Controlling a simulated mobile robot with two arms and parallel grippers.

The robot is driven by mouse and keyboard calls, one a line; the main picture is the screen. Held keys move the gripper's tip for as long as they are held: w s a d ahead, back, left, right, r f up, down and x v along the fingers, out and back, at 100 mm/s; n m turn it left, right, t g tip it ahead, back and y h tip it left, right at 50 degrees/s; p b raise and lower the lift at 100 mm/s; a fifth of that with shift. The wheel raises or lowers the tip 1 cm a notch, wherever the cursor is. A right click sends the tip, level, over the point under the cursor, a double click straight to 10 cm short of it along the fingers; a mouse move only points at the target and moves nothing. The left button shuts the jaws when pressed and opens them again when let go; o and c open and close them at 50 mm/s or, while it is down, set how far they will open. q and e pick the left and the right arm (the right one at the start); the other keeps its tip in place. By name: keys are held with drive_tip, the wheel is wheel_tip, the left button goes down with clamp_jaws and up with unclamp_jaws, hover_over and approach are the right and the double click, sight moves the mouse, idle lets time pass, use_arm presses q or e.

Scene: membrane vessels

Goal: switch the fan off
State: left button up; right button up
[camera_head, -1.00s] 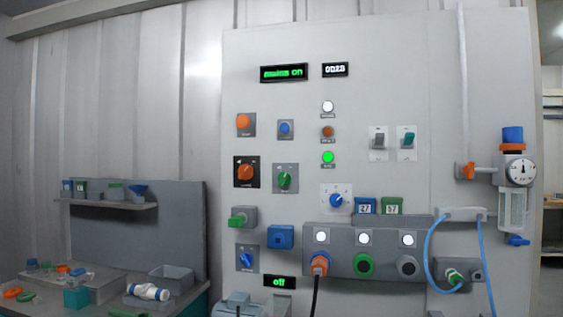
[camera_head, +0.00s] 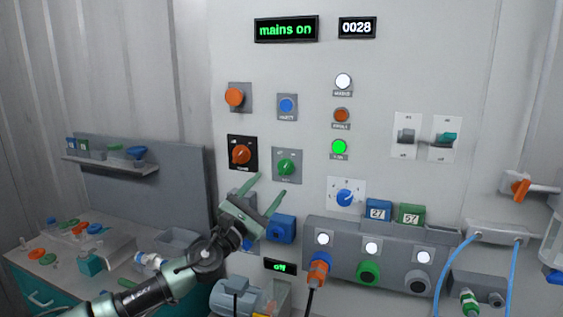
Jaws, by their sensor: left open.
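No label on the panel is clear enough for me to tell which control is the fan's. The grey wall panel carries a green rotary knob (camera_head: 286,167), an orange rotary knob (camera_head: 241,155) on a black plate, and a blue selector (camera_head: 345,198). Two toggle switches, one grey (camera_head: 406,136) and one teal (camera_head: 445,138), sit at the right. A green lamp (camera_head: 339,147) is lit. My left gripper (camera_head: 270,186) is open and empty, its fingers pointing up just below the green knob. It hides the controls behind it. My right gripper is not in view.
The upper display (camera_head: 286,29) reads "mains on". A grey socket box (camera_head: 340,247) with an orange plug (camera_head: 318,270) and black cable juts out below. Blue hoses (camera_head: 451,270) hang at the right. A cluttered bench (camera_head: 105,290) stands at the left.

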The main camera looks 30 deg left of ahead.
sight(282, 171)
use_arm(q)
drive_tip(key=p+x, duration=0.2)
drive_tip(key=x, duration=0.4)
drive_tip(key=shift+w, duration=0.35)
drive_tip(key=shift+s+r, duration=0.1)
drive_tip(key=c, duration=1.3)
